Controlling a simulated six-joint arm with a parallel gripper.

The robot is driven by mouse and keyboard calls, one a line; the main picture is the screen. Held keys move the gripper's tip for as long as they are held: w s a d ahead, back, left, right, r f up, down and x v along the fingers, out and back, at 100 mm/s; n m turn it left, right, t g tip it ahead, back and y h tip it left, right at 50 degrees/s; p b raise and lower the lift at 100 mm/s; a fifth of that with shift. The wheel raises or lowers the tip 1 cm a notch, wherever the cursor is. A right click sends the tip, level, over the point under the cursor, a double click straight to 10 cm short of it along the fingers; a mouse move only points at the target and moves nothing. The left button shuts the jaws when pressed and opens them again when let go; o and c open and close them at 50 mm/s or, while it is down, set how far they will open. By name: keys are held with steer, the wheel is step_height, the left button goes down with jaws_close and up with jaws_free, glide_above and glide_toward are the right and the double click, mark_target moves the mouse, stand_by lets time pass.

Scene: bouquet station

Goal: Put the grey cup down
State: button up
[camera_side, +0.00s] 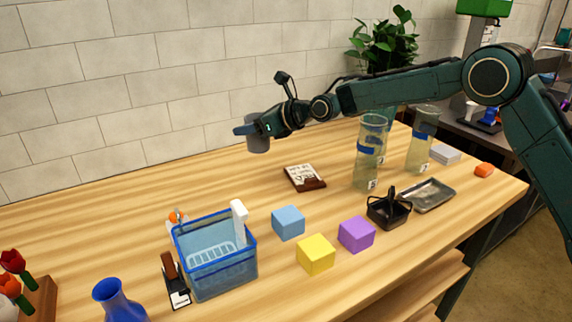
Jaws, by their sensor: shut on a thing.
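The grey cup (258,144) is a small, plain, upright vessel near the back wall. My gripper (247,130) reaches in from the right and is shut on the cup near its upper part. The cup appears to be held above the wooden table (120,228), near its back edge; the exact gap under it is hard to judge. Part of the cup is hidden behind the gripper.
A blue basket (212,282), a blue cube (288,222), a yellow cube (316,254) and a purple cube (356,234) stand in front. Glass vases (369,160), a black caddy (388,211) and a metal tray (428,195) are right. The back left table is clear.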

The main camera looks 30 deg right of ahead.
step_height(320, 180, down, 9)
steer(key=shift+f, duration=0.15)
steer(key=shift+f, duration=0.1)
steer(key=shift+f, duration=2.05)
steer(key=o, duration=1.1)
steer(key=shift+f, duration=0.15)
steer(key=shift+r, duration=0.2)
